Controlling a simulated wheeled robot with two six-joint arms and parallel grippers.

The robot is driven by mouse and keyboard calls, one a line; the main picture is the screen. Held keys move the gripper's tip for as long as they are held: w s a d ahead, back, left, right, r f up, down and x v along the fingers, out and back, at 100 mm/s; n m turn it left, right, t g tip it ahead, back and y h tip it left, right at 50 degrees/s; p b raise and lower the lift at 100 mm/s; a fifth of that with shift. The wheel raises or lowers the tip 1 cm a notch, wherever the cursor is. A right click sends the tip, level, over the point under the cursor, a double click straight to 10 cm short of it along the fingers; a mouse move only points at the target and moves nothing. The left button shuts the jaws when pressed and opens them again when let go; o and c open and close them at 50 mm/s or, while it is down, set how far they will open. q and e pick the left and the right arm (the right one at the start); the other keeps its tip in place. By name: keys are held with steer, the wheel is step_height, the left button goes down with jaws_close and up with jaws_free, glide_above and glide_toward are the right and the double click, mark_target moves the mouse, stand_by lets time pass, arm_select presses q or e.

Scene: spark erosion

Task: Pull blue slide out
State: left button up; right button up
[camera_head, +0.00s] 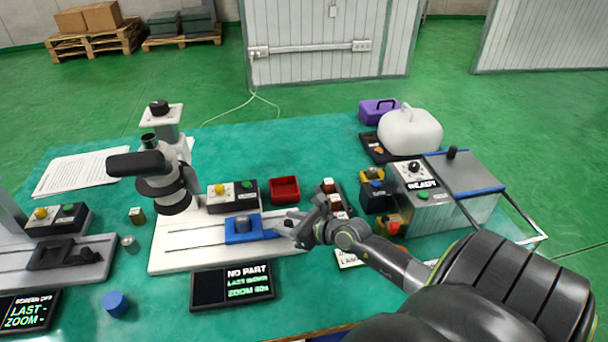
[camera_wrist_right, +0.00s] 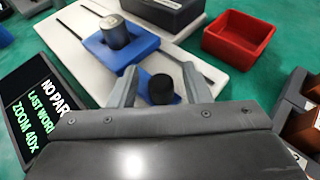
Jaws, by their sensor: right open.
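A blue arm runs right from the slide and ends in a black knob (camera_wrist_right: 163,89). My right gripper (camera_head: 291,226) is at this end. In the wrist view its fingers (camera_wrist_right: 160,84) are apart, one on each side of the knob. I cannot tell whether they touch it. My left gripper is not in view.
A screen reading "NO PART" (camera_head: 232,287) lies in front of the base. A red bin (camera_head: 285,190) and a button box (camera_head: 232,195) stand behind. Boxes with parts (camera_head: 330,195) stand right of the bin. A grey machine reading "READY" (camera_head: 445,200) is farther right.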

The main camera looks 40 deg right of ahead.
steer(key=p+v, duration=0.3)
steer(key=v, duration=1.4)
steer(key=shift+s+f, duration=0.1)
steer(key=shift+s, duration=0.05)
